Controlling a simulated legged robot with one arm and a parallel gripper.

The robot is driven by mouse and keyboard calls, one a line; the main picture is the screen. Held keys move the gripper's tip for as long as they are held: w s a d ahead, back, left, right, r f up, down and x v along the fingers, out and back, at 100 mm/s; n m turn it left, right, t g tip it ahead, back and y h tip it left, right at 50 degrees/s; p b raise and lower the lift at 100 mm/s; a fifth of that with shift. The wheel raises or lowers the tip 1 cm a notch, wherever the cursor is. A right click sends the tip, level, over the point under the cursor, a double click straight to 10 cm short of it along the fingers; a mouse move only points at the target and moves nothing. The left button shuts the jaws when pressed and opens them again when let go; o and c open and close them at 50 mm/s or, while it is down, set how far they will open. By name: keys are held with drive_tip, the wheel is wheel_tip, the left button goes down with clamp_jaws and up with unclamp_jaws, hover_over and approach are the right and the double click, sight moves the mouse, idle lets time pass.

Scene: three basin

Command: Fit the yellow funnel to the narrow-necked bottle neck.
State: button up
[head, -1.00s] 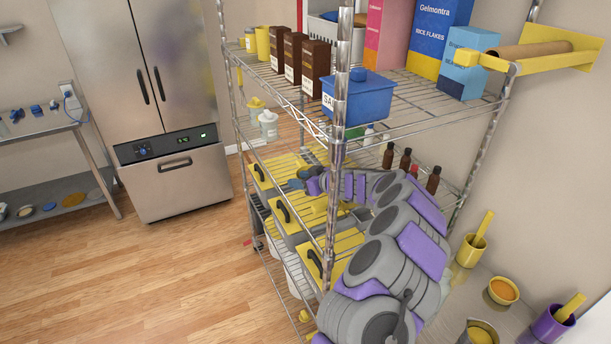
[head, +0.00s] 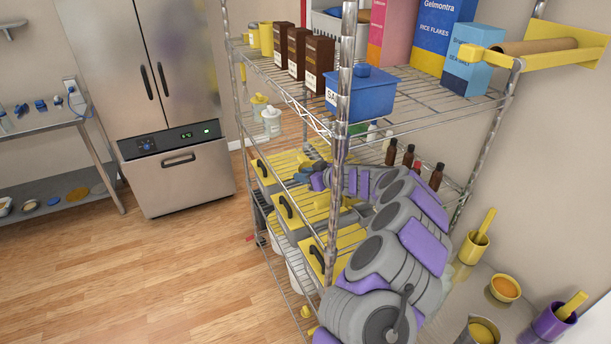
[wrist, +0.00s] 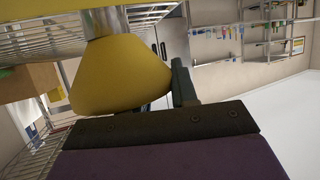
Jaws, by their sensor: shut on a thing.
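The yellow funnel (wrist: 118,75) fills the upper left of the wrist view, wide end toward the right and low. My gripper (wrist: 165,100) is shut on it; its dark fingers are partly behind the dark bar of my wrist. In the head view my gripper (head: 316,174) reaches inside the wire shelf, small and partly hidden by the shelf post, and the funnel is not clear there. Small dark brown bottles (head: 408,158) with narrow tops stand on the middle shelf at right, apart from my gripper. I cannot tell which bottle is the narrow-necked one.
The wire shelf post (head: 343,100) stands in front of my arm. A blue box (head: 362,97) sits on the upper shelf above my arm. Yellow-lidded bins (head: 292,205) stand lower. Floor is clear at left.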

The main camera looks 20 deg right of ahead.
clamp_jaws()
drive_tip(key=shift+d+r, duration=0.15)
drive_tip(key=shift+r, duration=0.4)
drive_tip(key=shift+r+b, duration=0.1)
drive_tip(key=shift+b, duration=0.2)
drive_tip(key=shift+r, duration=0.35)
drive_tip(key=shift+r, duration=0.55)
drive_tip(key=shift+r+b, duration=0.4)
drive_tip(key=shift+r, duration=1.35)
drive_tip(key=shift+f, duration=0.1)
